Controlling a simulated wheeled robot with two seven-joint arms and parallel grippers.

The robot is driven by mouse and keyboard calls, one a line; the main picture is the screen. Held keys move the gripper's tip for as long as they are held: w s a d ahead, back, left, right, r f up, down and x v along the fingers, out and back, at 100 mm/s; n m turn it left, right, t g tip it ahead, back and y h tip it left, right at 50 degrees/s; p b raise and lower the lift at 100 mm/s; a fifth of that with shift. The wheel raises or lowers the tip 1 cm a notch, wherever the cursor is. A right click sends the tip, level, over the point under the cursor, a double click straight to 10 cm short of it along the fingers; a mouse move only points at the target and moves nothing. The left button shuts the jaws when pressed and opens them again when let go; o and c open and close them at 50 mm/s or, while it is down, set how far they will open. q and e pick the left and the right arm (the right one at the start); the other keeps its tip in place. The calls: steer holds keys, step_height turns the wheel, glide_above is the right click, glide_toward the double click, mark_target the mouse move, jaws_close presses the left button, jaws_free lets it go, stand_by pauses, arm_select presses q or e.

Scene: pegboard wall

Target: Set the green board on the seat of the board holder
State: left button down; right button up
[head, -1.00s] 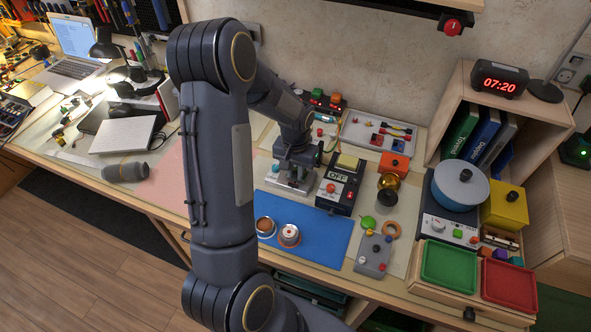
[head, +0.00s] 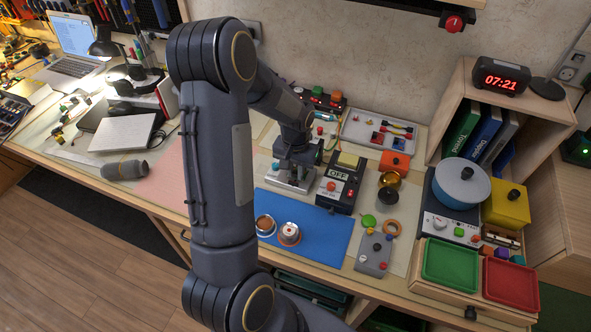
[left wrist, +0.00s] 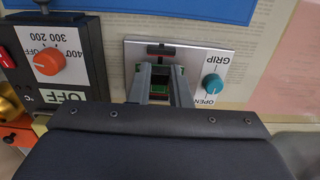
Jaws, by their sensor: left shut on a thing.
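The board holder (head: 286,182) is a silver plate on the mat with a teal knob; it also shows in the left wrist view (left wrist: 140,52), marked GRIP and OPEN. My left gripper (left wrist: 160,84) points down over the middle of the holder and is shut on the green board (left wrist: 161,88). Only a small green part of the board shows between the fingers. In the head view my left gripper (head: 296,170) mostly covers the holder, and the board is hidden there. I cannot tell whether the board touches the seat. My right gripper is not in view.
A blue mat (head: 325,235) with two small round pieces lies in front. A white parts tray (head: 352,128) is behind. A green tray (head: 450,265) is farther right.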

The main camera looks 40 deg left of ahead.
mark_target(296, 174)
arm_select(q)
steer(key=shift+f, duration=0.3)
stand_by(0.5)
steer(key=c, duration=1.3)
jaws_free()
steer(key=shift+o, duration=0.2)
steer(key=shift+r, duration=0.1)
steer(key=shift+r+p, duration=1.95)
steer(key=shift+r, duration=0.95)
